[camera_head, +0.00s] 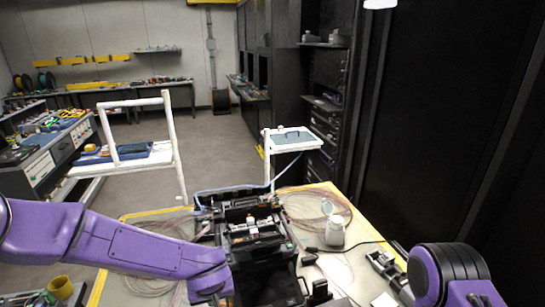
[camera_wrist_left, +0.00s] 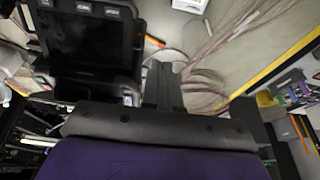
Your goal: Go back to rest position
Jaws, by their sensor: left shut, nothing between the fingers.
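My left arm reaches in from the left in the head view and ends beside the black fusion splicer (camera_head: 255,240) on the table. My left gripper (camera_wrist_left: 163,85) shows in the left wrist view, with its dark fingers together and nothing held. The splicer's dark screen (camera_wrist_left: 88,42) is beside the fingers in that view. In the head view the left fingertips are hidden.
A white bottle (camera_head: 335,231) stands right of the splicer, with a cable and a small dark device (camera_head: 382,262) nearby. Loose fibre coils (camera_head: 312,205) lie on the table. A white-framed cart (camera_head: 178,160) stands beyond, and black cabinets (camera_head: 425,120) line the right.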

